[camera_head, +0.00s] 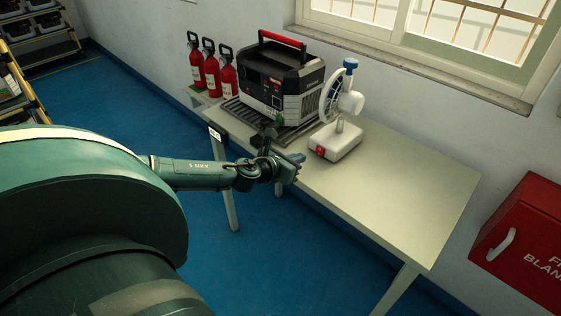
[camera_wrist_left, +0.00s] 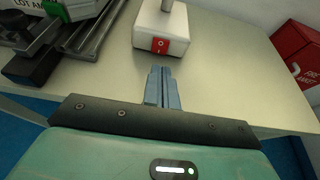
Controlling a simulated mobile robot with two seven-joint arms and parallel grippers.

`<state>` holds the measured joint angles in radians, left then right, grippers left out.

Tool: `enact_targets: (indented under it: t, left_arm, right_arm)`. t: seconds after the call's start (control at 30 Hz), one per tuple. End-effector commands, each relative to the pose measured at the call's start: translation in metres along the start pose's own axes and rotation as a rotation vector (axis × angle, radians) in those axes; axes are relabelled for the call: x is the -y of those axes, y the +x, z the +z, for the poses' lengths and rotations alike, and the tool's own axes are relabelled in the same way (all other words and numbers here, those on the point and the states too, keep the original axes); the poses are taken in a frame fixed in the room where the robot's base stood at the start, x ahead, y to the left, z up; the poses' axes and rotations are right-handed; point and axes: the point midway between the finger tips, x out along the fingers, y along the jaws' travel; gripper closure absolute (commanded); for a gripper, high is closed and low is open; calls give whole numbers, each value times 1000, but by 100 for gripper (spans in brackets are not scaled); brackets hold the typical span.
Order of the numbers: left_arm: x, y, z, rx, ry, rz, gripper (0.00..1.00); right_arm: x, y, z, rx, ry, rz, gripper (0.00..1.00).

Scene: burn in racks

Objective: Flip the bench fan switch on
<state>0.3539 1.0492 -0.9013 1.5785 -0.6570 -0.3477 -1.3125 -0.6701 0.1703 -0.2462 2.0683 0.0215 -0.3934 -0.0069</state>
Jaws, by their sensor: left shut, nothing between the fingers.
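A white bench fan (camera_head: 341,105) stands upright on the table, with a blue knob on top and a white base. A red rocker switch (camera_head: 320,151) sits on the front face of the base; it also shows in the left wrist view (camera_wrist_left: 160,45). I cannot tell from its face whether it is on or off. My left gripper (camera_head: 298,160) is shut and empty, just short of the switch. In the left wrist view its closed blue-grey fingers (camera_wrist_left: 162,72) point at the switch, with a small gap between. My right gripper is not in view.
The table (camera_head: 417,198) is clear to the right of the fan. A black and grey machine (camera_head: 281,80) stands on a slatted rack (camera_head: 240,110) left of the fan. Several red extinguishers (camera_head: 212,76) stand behind. A red cabinet (camera_head: 522,240) hangs on the right wall.

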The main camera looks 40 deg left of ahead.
Motion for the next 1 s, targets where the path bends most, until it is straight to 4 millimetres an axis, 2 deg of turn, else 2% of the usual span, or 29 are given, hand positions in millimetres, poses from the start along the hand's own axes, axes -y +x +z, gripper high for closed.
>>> enact_targets:
  t: [0.03, 0.2, 0.4, 0.83, 1.0]
  left_arm:
    - [0, -12, -2, -5, 3, -2, 100]
    - [0, -41, 0, -4, 3, -1, 100]
    - [0, -60, 1, -2, 1, -1, 100]
    - [2, -63, 2, -1, -6, -2, 100]
    - [19, -63, -4, -12, -125, -23, 100]
  right_arm:
    - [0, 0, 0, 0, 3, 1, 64]
    - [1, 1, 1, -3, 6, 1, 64]
    - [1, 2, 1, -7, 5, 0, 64]
    - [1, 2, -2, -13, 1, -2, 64]
    - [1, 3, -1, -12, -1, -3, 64]
